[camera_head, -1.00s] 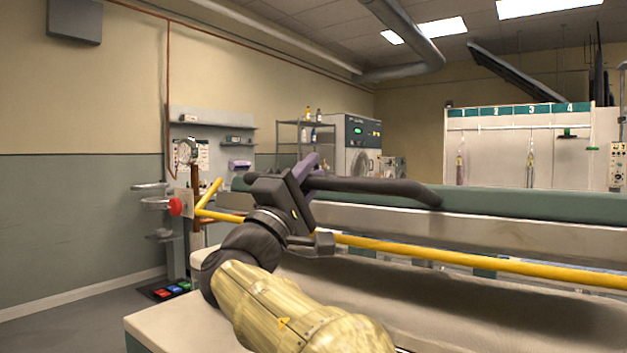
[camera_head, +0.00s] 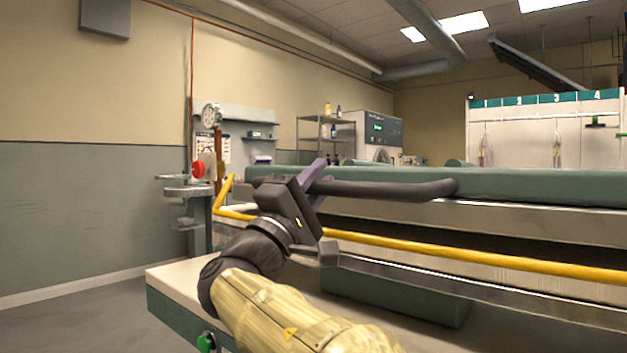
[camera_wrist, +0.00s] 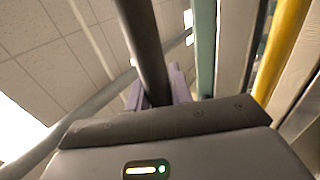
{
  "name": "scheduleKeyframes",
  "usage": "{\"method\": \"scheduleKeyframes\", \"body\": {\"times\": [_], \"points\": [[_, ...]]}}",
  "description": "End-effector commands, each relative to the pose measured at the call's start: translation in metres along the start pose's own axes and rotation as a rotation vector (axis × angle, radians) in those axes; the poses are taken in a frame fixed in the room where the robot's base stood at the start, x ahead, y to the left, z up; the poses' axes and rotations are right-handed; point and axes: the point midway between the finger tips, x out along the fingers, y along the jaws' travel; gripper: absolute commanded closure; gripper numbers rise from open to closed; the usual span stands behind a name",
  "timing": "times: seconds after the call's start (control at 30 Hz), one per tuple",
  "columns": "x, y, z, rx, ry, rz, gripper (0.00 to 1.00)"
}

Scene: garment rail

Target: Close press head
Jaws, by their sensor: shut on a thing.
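The press head (camera_head: 540,187) is a long, padded green slab that runs across the right of the head view. A dark bar handle (camera_head: 400,188) runs along its front. My gripper (camera_head: 316,178), with purple fingers, is shut on the handle near its left end. In the wrist view the handle (camera_wrist: 143,40) passes between the fingers (camera_wrist: 160,92), whose tips are partly hidden. A dark gap shows below the head's metal edge, behind the yellow bar.
A yellow bar (camera_head: 480,256) runs across the press front, close to my arm. A pale table (camera_head: 180,275) with a green side and a green button (camera_head: 206,342) is at lower left. A red knob (camera_head: 198,170) is near the wall. Floor at far left is clear.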

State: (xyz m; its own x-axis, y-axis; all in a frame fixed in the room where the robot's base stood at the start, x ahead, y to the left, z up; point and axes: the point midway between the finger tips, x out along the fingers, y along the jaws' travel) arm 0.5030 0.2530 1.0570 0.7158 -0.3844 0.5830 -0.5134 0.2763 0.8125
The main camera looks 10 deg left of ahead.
Motion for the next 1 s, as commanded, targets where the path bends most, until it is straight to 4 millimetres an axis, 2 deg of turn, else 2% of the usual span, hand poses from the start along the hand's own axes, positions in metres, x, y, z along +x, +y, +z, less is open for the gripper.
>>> {"method": "scheduleKeyframes", "body": {"times": [0.03,0.23,0.87,0.9,1.0], "points": [[-0.010,-0.012,0.000,-0.001,0.001,-0.002,1.00],[-0.019,-0.028,0.002,-0.006,-0.005,-0.001,1.00],[-0.024,-0.035,0.003,-0.007,-0.008,-0.002,1.00],[-0.024,-0.036,0.003,-0.007,-0.008,-0.002,0.74],[-0.023,-0.036,0.003,-0.008,-0.009,-0.001,0.57]]}}
